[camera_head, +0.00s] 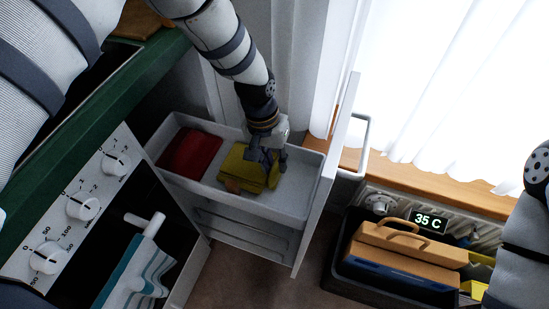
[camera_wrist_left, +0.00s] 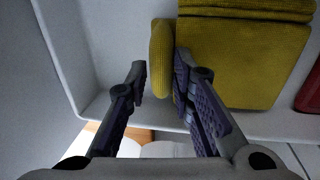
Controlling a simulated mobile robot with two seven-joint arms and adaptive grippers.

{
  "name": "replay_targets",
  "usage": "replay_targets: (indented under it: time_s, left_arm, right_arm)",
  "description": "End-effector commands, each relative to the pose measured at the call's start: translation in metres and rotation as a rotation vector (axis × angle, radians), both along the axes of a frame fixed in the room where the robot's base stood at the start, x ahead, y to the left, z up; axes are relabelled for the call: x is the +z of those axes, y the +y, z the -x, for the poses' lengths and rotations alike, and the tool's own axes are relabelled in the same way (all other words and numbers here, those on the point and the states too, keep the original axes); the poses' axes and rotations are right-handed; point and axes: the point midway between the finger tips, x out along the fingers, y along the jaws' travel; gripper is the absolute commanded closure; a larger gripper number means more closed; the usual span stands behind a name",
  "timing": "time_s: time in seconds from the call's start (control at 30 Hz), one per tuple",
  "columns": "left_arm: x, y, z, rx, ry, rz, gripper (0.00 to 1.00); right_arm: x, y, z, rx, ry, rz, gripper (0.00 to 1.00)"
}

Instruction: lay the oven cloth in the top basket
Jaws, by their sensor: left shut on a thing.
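A yellow folded cloth (camera_head: 243,168) lies in the white top basket (camera_head: 295,205), which is pulled out. My left gripper (camera_head: 268,163) reaches down into this basket. A teal and white striped cloth (camera_head: 142,268) hangs from a white bar at the oven front. The pictures do not settle which is the oven cloth. My right gripper is out of view.
A red folded cloth (camera_head: 190,154) lies at the basket's left end. A lower basket (camera_head: 240,236) sits beneath. The tall white front panel (camera_head: 327,185) with its handle bounds the right side. A dark crate (camera_head: 345,284) holds boxes beside the radiator.

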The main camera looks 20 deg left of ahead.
Motion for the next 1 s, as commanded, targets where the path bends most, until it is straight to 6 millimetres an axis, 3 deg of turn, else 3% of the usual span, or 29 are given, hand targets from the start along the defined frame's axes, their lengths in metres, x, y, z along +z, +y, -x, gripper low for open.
replay_targets:
  time_s: [0.27, 0.3, 0.4, 0.67, 1.0]
  left_arm:
    - [0.0, 0.0, 0.0, -0.001, 0.0, 0.0, 1.0]
    - [0.0, 0.0, 0.0, -0.001, 0.0, 0.0, 0.72]
    - [0.0, 0.0, 0.0, -0.001, 0.0, 0.0, 0.55]
    - [0.001, 0.0, 0.0, -0.001, 0.0, 0.0, 0.55]
    - [0.047, 0.0, -0.002, 0.0, -0.01, 0.0, 0.55]
  right_arm:
    - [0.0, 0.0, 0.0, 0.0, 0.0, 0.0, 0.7]
    - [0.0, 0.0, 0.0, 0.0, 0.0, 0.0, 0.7]
    - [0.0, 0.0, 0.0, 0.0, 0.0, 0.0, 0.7]
    - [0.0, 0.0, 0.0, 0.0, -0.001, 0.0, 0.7]
    - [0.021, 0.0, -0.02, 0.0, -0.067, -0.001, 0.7]
